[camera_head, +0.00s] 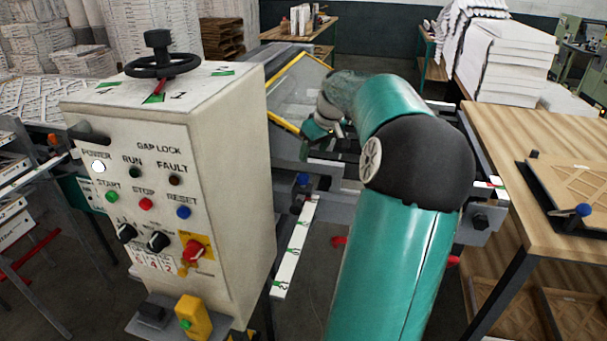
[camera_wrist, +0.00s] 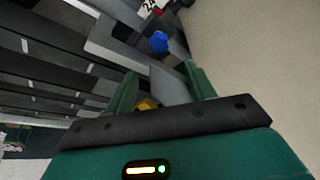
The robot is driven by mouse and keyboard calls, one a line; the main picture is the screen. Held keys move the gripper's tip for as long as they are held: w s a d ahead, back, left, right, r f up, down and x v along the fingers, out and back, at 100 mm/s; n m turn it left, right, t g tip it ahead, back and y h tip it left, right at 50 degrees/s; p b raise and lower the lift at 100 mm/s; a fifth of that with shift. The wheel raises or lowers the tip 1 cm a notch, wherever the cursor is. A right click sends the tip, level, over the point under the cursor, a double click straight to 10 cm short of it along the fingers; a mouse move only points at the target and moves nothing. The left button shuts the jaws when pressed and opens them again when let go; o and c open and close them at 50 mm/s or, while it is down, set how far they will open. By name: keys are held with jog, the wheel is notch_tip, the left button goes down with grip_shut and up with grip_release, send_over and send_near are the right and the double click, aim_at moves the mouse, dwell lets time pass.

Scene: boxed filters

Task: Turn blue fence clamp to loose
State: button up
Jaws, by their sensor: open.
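The blue fence clamp knob (camera_head: 303,179) sits on a dark block above the numbered white scale strip (camera_head: 294,248), right of the control cabinet. In the wrist view the blue knob (camera_wrist: 158,42) is beyond the fingertips, near the top middle, with a "24" label close by. My gripper (camera_head: 316,134) is above and a little beyond the knob in the head view, partly hidden by my arm. In the wrist view my gripper (camera_wrist: 160,82) has its two green fingers apart. A grey plate shows between and beyond them, and no knob is between them.
The cream control cabinet (camera_head: 225,165) with a black handwheel stands close on the left; its pale side likely fills the wrist view's right. A yellow-edged guard (camera_head: 300,75) stands behind my gripper. A wooden table (camera_head: 530,130) on the right carries another blue knob (camera_head: 583,210).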

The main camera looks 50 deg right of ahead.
aim_at(304, 177)
jog(key=x, duration=1.1)
jog(key=shift+f, duration=0.3)
jog(key=c, duration=1)
jog(key=shift+o, duration=0.2)
jog(key=shift+d+n+y, duration=0.1)
jog(key=shift+n+y, duration=0.3)
jog(key=shift+n, duration=0.4)
jog(key=o, duration=1)
jog(key=shift+c, duration=0.2)
jog(key=shift+r, duration=0.15)
jog(key=v, duration=1.3)
jog(key=shift+s+r, duration=0.2)
jog(key=shift+r, duration=0.1)
